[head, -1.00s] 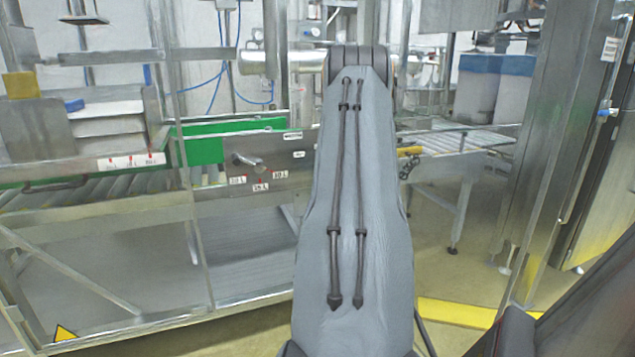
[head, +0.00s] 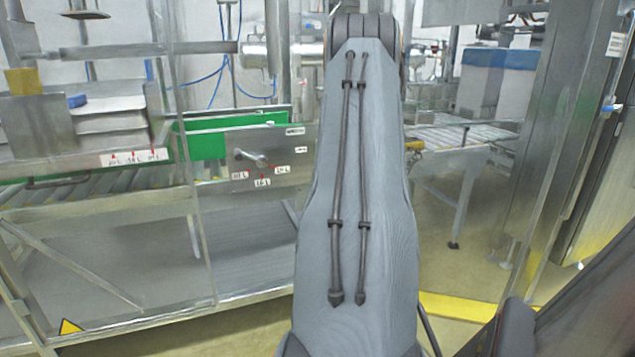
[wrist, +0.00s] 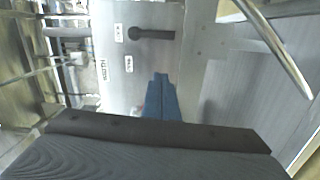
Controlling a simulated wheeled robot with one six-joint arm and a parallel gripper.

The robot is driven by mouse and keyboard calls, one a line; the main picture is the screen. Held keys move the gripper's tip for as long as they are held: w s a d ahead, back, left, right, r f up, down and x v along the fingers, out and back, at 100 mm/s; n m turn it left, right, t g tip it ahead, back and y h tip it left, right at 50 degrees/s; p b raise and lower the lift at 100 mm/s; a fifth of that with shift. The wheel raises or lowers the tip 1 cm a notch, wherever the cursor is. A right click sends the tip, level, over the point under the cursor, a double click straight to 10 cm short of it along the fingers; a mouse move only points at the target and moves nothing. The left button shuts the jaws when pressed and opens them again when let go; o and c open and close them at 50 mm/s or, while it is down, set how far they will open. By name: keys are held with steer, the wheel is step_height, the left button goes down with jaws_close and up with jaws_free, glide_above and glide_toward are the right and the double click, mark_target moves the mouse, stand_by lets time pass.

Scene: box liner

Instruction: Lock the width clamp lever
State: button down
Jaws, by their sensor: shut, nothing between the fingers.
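The width clamp lever (head: 250,157) is a short metal handle on a steel plate (head: 222,183) below the green strip, left of my arm in the head view. Its handle points up and left from its pivot there. In the wrist view the lever (wrist: 155,34) is a dark rod with a round end, lying sideways across the plate (wrist: 175,70). My gripper (wrist: 160,78) shows as blue fingers, closed together and empty. Its tips appear below the lever in that picture, apart from it; the depth between them is hard to judge. My arm hides the gripper in the head view.
Small white labels (head: 262,182) sit by the lever. A green strip (head: 208,145) runs above the plate. A roller conveyor (head: 462,137) lies right of my arm. A glass-like guard frame stands at left.

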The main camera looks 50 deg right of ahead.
steer(key=shift+v, duration=0.9)
